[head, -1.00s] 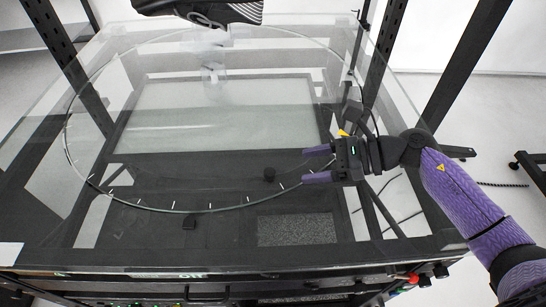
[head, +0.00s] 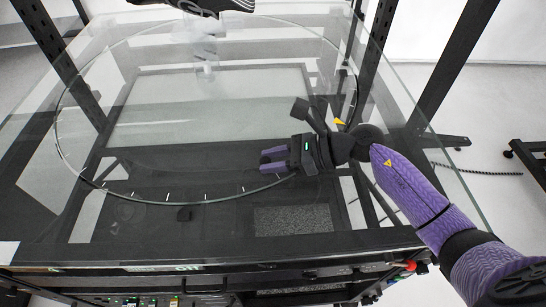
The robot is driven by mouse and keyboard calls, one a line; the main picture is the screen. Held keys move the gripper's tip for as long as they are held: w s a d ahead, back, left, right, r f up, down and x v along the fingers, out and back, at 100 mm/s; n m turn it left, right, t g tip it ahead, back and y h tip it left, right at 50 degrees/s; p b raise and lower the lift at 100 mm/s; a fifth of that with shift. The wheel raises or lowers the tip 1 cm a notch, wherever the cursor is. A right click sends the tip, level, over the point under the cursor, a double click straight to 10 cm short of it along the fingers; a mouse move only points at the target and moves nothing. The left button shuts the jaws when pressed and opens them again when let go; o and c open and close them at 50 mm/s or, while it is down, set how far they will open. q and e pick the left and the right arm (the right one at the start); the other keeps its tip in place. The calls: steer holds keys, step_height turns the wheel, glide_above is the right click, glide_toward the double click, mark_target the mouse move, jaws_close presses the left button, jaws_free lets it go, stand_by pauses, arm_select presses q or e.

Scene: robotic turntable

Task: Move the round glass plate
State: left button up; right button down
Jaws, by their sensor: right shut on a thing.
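The round glass plate (head: 167,201) is a large clear disc with a thin rim and small white tick marks along its near edge. It lies flat over the dark frame of the turntable. My right gripper (head: 263,160) reaches in from the right and is at the plate's near right edge. Its purple fingers are close together and shut on the plate's rim. The exact contact is hard to see through the glass. My left gripper is not in view.
A black shoe (head: 205,5) sits above a clear stand (head: 205,55) toward the back of the plate. Dark upright posts (head: 455,70) stand at the right and left. A red knob (head: 411,266) is at the front right.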

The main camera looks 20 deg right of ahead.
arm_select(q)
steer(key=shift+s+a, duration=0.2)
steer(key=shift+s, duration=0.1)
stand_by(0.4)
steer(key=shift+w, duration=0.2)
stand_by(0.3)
